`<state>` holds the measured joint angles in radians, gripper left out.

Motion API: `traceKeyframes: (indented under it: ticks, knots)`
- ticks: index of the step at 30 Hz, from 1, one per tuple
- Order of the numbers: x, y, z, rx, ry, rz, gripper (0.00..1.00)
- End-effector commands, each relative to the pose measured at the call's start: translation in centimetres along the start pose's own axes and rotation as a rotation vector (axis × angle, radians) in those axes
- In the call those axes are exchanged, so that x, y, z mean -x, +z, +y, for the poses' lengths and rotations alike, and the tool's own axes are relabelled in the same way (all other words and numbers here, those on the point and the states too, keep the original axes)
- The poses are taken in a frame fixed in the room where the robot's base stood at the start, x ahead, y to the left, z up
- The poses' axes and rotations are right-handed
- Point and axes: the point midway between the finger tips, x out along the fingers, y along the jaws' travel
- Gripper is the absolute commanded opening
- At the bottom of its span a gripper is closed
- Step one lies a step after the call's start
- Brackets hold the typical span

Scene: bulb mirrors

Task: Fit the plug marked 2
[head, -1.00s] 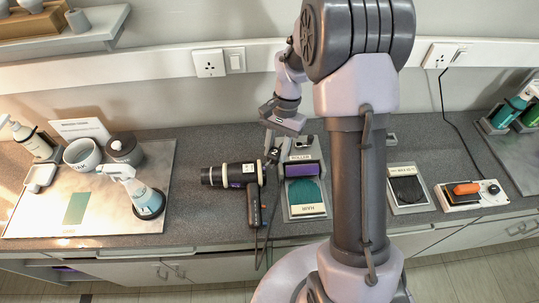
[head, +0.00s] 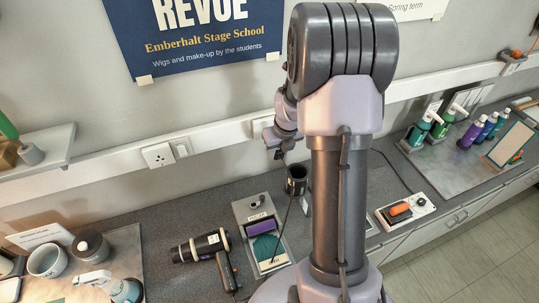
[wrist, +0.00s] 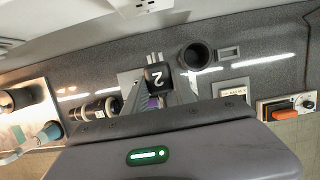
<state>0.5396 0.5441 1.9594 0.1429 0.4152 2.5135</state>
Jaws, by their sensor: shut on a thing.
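My gripper (head: 282,143) is shut on the black plug marked 2 (wrist: 155,77), whose white 2 faces the wrist camera and whose pins show beyond it. In the head view the plug is a small dark shape below the gripper, and its dark cord (head: 287,217) hangs to the counter. The plug is in the air, apart from the wall. A white wall socket (wrist: 155,4) shows at the top of the wrist view; in the head view a white socket plate (head: 262,126) is partly behind my arm. Another socket (head: 158,155) with a switch is farther left.
An orange-switched box (head: 398,210) and several bottles are at right.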

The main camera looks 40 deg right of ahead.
Motion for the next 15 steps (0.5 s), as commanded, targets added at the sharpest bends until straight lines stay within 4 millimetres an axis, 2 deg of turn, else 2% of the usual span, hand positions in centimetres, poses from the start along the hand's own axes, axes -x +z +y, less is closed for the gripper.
traceKeyframes:
  ticks: [12, 15]
  knots:
    - [-0.1, -0.1, -0.1, -0.020, -0.006, -0.009, 0.00]
    - [0.0, 0.9, -0.1, -0.019, -0.005, -0.009, 0.00]
